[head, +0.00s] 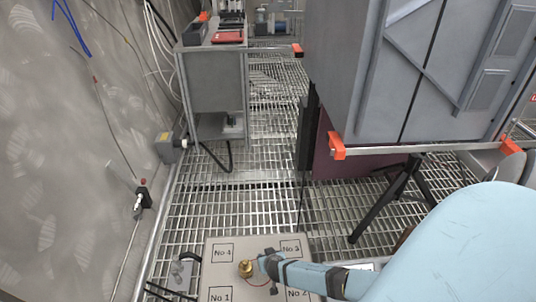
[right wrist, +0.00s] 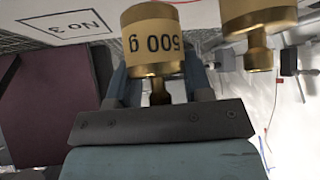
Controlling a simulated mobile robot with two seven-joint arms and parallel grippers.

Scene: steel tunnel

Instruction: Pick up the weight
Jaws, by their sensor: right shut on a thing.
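My right gripper (head: 268,262) is over the pale board (head: 227,256), which is marked with numbered squares. In the right wrist view, the brass weight labelled 500 g (right wrist: 154,42) is directly in front of my right gripper, its knob (right wrist: 159,92) between the fingers. The gripper is shut on this weight. A second brass weight (right wrist: 260,18) is beside it, apart from the fingers. In the head view one brass weight (head: 246,269) shows on the board just left of the gripper; my gripper and arm hide part of the board there. My left gripper is not in view.
A grey cabinet (head: 402,70) stands at the right, with black support legs (head: 385,198) below it. A steel bench (head: 215,85) stands at the back left. A concrete wall (head: 70,150) bounds the left side. Grated floor (head: 255,195) lies clear beyond the board.

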